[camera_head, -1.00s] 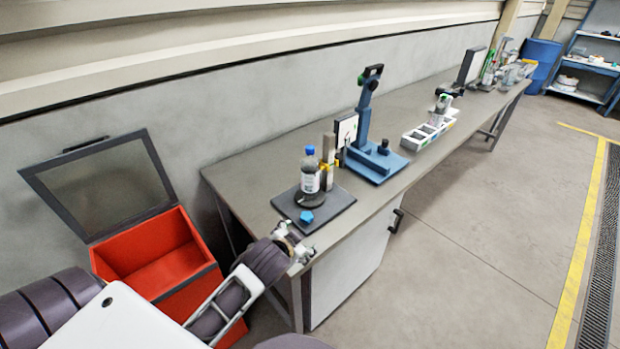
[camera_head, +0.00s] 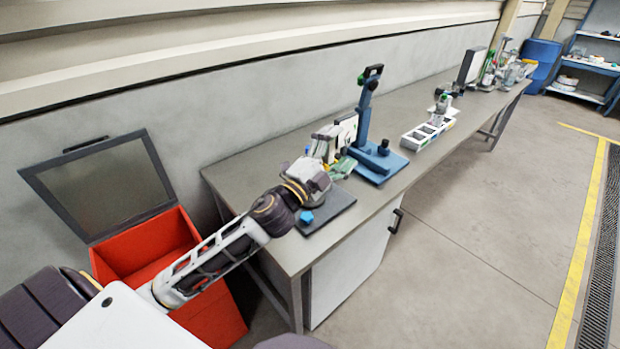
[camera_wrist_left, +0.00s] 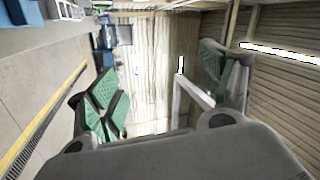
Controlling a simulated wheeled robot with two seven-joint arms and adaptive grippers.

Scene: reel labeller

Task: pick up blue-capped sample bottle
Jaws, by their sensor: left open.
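The blue-capped sample bottle is almost wholly hidden behind my left arm in the head view; only a sliver of its blue cap (camera_head: 307,150) shows. It stood upright on the dark reel labeller plate (camera_head: 335,211) before. My left gripper (camera_head: 340,158) is over the plate, beside the bottle's place, its green finger pads on the far right side of the wrist. In the wrist view my left gripper (camera_wrist_left: 160,88) is open, fingers wide apart, with no bottle visible between them. Whether it touches the bottle cannot be told. My right gripper is not seen.
A blue stand (camera_head: 378,160) with a tall lever is close to the right of my gripper. A white divided tray (camera_head: 420,139) lies farther along the bench (camera_head: 245,166). An open red bin (camera_head: 212,310) stands left of the bench. A blue knob (camera_head: 306,216) sits at the plate's front.

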